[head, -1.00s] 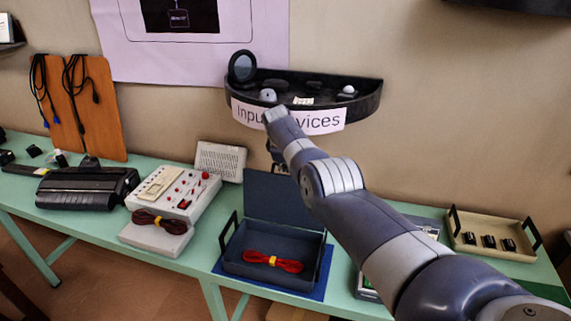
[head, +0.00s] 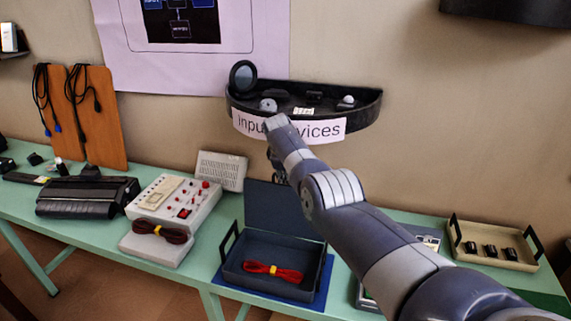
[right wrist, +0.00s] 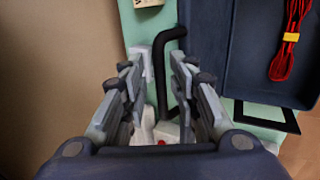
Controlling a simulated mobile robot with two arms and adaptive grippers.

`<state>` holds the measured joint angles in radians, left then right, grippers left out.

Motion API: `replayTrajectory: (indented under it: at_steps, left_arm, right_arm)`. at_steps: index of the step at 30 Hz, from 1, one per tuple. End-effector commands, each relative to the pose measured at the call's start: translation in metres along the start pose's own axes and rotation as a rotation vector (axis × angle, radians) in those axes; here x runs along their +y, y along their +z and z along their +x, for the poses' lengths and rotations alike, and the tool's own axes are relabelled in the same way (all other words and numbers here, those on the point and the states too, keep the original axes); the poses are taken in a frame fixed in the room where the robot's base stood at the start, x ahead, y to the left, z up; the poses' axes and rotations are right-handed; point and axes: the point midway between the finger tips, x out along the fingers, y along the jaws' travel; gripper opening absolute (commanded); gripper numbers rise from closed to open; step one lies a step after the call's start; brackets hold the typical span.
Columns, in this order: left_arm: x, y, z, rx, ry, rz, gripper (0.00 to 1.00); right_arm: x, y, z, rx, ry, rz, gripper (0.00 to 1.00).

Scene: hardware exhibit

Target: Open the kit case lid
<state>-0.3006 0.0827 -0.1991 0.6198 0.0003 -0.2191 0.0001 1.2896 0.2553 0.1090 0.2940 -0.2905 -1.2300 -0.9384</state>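The dark blue kit case (head: 232,267) sits on a blue mat on the green table. Its lid (head: 262,207) stands raised at the back, roughly upright. A red cable bundle (head: 272,272) with a yellow tie lies inside. My right gripper (head: 278,172) is just behind and above the lid's top edge, partly hidden by its own arm. In the right wrist view, its fingers (right wrist: 155,85) are apart. A bent black bar (right wrist: 163,75) shows between them; I cannot tell whether they touch it. The case's right side is partly hidden by my arm. My left gripper is not visible.
A white control box (head: 190,203) and a grey speaker-like box (head: 221,170) stand left of the case. A black shelf labelled for input devices (head: 365,108) hangs on the wall above the gripper. A beige tray (head: 490,262) is at the right.

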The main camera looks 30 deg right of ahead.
Motion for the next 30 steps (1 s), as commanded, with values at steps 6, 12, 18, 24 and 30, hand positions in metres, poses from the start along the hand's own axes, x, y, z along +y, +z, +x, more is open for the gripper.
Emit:
replayTrajectory:
  at_steps: [6,12,18,24,30]
  left_arm:
    - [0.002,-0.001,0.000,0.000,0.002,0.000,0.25]
    - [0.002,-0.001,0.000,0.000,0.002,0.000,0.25]
    - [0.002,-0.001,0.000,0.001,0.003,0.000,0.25]
    - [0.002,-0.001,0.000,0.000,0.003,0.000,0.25]
    - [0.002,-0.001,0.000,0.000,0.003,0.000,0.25]
  right_arm:
    - [0.000,0.000,-0.013,0.001,0.002,0.000,0.28]
    - [0.000,-0.001,-0.036,0.004,0.004,-0.001,0.28]
    - [0.000,-0.001,-0.069,0.005,0.005,0.000,0.28]
    - [0.001,-0.001,-0.103,0.006,0.006,0.000,0.28]
    - [0.000,0.000,-0.118,0.005,0.004,0.000,0.28]
